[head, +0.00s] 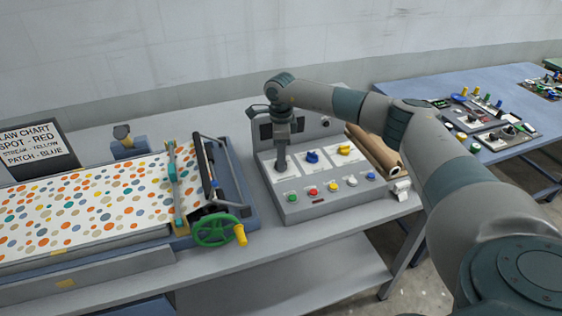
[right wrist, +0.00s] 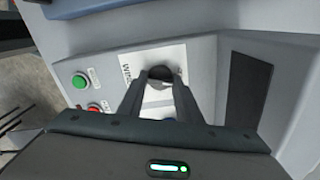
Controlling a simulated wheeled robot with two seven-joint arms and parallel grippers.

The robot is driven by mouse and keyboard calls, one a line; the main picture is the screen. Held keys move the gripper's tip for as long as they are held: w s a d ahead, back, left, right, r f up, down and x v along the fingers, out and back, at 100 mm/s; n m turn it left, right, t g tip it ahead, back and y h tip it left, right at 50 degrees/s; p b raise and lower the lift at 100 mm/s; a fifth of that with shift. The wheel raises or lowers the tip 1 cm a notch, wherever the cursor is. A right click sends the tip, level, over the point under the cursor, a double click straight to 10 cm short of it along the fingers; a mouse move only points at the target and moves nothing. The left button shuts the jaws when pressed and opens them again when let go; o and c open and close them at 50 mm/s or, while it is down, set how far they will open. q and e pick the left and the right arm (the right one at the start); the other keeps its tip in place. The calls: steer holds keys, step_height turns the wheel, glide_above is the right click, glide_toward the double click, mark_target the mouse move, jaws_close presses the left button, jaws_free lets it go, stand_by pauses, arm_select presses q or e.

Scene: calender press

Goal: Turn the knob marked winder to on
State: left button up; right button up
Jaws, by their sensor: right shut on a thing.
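The grey control panel (head: 326,207) stands on the bench with a row of knobs on its sloped face. My right gripper (head: 282,164) reaches down onto the leftmost knob and hides most of it in the head view. In the right wrist view, my right gripper (right wrist: 159,88) is shut on a dark winder knob (right wrist: 162,74). The white plate (right wrist: 126,60) beside that knob carries lettering that begins "WIN", the rest being covered. The knob's exact pointing direction cannot be told. My left gripper is not in view.
A blue knob (head: 312,157) and a yellow knob (head: 344,150) sit right of my gripper. Several coloured buttons line the panel's front. A press with a green handwheel (head: 215,230) stands left. A brown roll (head: 374,150) lies at right.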

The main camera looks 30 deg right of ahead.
steer(key=m+b, duration=0.2)
steer(key=m, duration=0.2)
steer(key=shift+m, duration=0.3)
steer(key=shift+r+m+b, duration=0.15)
steer(key=shift+m+b, duration=0.7)
steer(key=shift+m, duration=1.15)
steer(key=shift+w, duration=0.1)
steer(key=o, duration=1)
steer(key=shift+o, duration=0.2)
